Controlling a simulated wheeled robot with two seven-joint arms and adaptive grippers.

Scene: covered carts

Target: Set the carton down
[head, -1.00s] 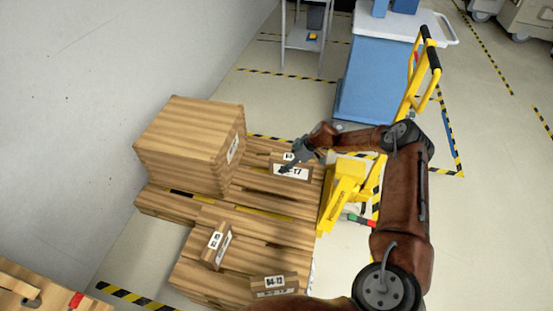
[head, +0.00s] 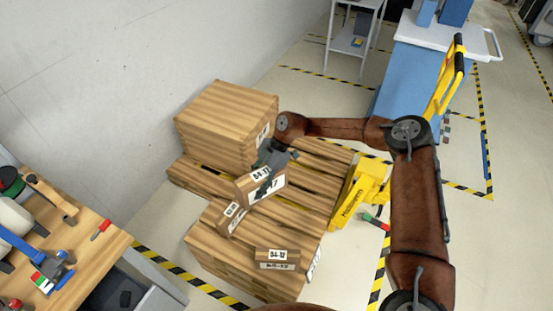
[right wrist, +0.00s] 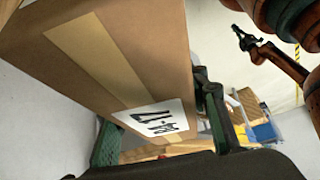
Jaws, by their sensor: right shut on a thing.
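The brown carton (head: 243,189) has white labels, the front one ending in 17. My right gripper (head: 268,172) is shut on it, with dark fingers on its sides. The carton appears over the wooden pallet stack (head: 310,190), just behind a small carton; I cannot tell the gap beneath it. In the right wrist view the carton (right wrist: 100,60) fills the upper left, its label near the green-padded fingers (right wrist: 160,135). My left gripper (right wrist: 248,40) shows small and dark at the upper right of that view; its jaws are unclear.
A large wooden box (head: 222,125) stands on the stack behind. Small cartons stand at the front left (head: 231,218) and front right (head: 277,259). A yellow pallet truck (head: 357,200) is at right. A workbench with tools (head: 85,245) is at left. Bare boards lie right of the held carton.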

